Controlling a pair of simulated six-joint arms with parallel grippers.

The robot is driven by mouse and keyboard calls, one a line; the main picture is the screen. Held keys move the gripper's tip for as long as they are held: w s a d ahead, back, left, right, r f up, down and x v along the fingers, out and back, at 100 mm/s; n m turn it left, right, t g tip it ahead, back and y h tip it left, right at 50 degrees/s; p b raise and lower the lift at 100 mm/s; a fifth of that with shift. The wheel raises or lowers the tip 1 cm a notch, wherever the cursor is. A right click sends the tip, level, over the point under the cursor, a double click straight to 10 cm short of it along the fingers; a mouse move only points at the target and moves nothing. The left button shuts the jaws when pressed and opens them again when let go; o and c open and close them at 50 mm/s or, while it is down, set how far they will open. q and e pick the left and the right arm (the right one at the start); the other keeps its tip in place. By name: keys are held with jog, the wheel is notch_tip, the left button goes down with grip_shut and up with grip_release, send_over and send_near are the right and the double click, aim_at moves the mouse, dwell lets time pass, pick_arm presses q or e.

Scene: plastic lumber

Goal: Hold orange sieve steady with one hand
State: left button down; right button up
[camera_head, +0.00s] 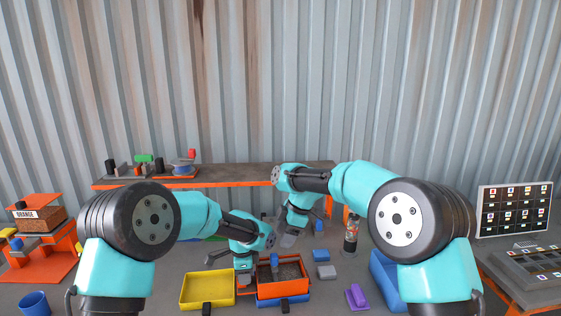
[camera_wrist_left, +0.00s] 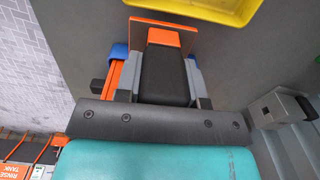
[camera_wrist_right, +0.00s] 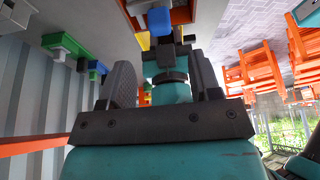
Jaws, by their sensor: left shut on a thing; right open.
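The orange sieve (camera_head: 283,289) is a rectangular frame with dark granular material inside, sitting over a blue tray (camera_head: 284,301) on the table. My left gripper (camera_head: 245,279) is shut on the sieve's left side. In the left wrist view, the jaws (camera_wrist_left: 166,75) are closed together beside an orange plate (camera_wrist_left: 180,38) of the sieve. My right gripper (camera_head: 290,238) is open and empty, above and behind the sieve. The right wrist view shows its two fingers (camera_wrist_right: 162,85) spread apart, with the sieve (camera_wrist_right: 180,15) beyond them at the top.
A yellow tray (camera_head: 207,303) stands left of the sieve. A blue bin (camera_head: 384,280) is partly behind my right arm. A shelf (camera_head: 230,178) runs along the back.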

aim_at(275, 255)
jog(key=shift+x, duration=4.45)
jog(key=c, duration=1)
jog(key=shift+d, duration=0.15)
jog(key=shift+w+d, duration=0.2)
jog(key=shift+d, duration=0.85)
jog(key=shift+w+d, duration=0.15)
jog(key=shift+d, duration=0.9)
jog(key=shift+w+d, duration=0.2)
jog(key=shift+d, duration=0.9)
